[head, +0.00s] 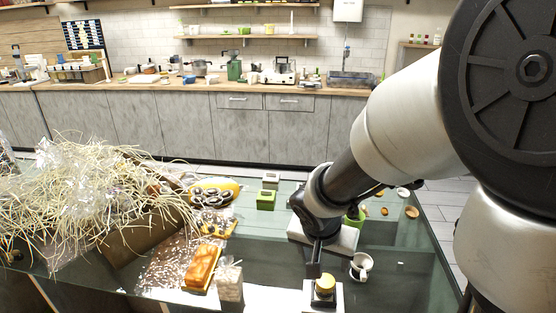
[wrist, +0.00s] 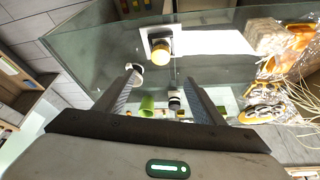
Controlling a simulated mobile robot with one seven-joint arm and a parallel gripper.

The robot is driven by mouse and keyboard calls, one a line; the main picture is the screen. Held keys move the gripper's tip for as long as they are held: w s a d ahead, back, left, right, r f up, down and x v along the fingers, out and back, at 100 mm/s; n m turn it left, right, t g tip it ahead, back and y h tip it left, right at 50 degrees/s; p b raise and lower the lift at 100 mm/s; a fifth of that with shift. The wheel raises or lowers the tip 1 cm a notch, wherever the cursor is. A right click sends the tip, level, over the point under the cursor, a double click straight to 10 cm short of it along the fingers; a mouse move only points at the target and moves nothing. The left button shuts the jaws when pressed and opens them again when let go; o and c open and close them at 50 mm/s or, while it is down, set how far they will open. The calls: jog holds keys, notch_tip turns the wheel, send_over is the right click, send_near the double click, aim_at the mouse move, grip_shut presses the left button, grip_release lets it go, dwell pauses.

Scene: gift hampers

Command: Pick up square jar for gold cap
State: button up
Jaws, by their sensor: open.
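A small jar with a gold-yellow cap (head: 325,284) stands on a white square on the glass table, near its front edge. It also shows in the wrist view (wrist: 161,48), beyond my fingertips; I cannot tell its body shape clearly. My gripper (head: 315,268) points down, just above and behind the jar in the head view. In the wrist view my gripper (wrist: 161,80) is open, with nothing held between its two fingers. My arm hides part of the table behind it.
A white mug (head: 361,266) stands close to the right of the jar. An orange loaf-like pack (head: 202,265) and a clear bag (head: 229,281) lie to the left. Straw filler (head: 90,195) spreads at the far left. A green block (head: 266,200) stands farther back.

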aim_at(325, 283)
jog(key=b+x, duration=0.1)
jog(key=x, duration=0.3)
jog(key=b+x, duration=0.1)
jog(key=x, duration=0.3)
jog(key=b+x, duration=0.2)
jog(key=x, duration=0.3)
jog(key=shift+a+f, duration=0.15)
jog(key=shift+a, duration=0.1)
jog(key=x, duration=0.1)
jog(key=b+x, duration=0.1)
jog(key=x, duration=0.1)
jog(key=s+b+x, duration=0.1)
jog(key=x, duration=0.1)
jog(key=shift+a+f, duration=0.1)
jog(key=shift+f, duration=0.05)
jog(key=shift+w, duration=0.1)
